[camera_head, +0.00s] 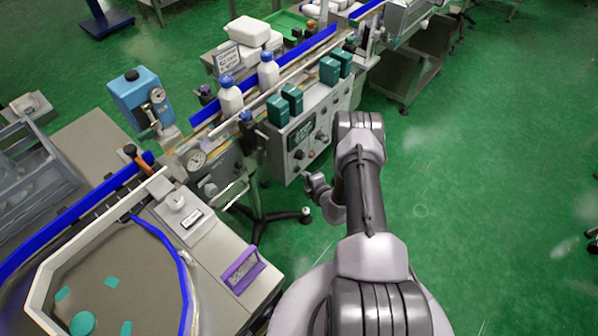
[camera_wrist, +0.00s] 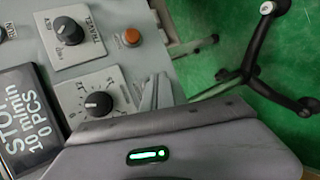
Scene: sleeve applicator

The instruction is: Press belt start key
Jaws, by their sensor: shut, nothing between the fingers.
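The grey control panel (camera_head: 312,132) is on the front of the conveyor, with a dark display and several knobs. In the wrist view the display (camera_wrist: 30,115) reads "STO…", "10 m/min" and "0 PCS". Two black dials (camera_wrist: 68,31) (camera_wrist: 98,104) and an orange round button (camera_wrist: 131,37) show on the panel. I cannot make out which control is the belt start key. My gripper (camera_head: 310,182) is in front of the panel's lower part. Its fingers (camera_wrist: 156,92) are shut and empty, near the panel's edge; contact cannot be told.
White bottles with blue caps (camera_head: 231,97) and teal boxes (camera_head: 278,110) stand on the conveyor above the panel. A black tripod foot (camera_head: 262,215) is below the panel.

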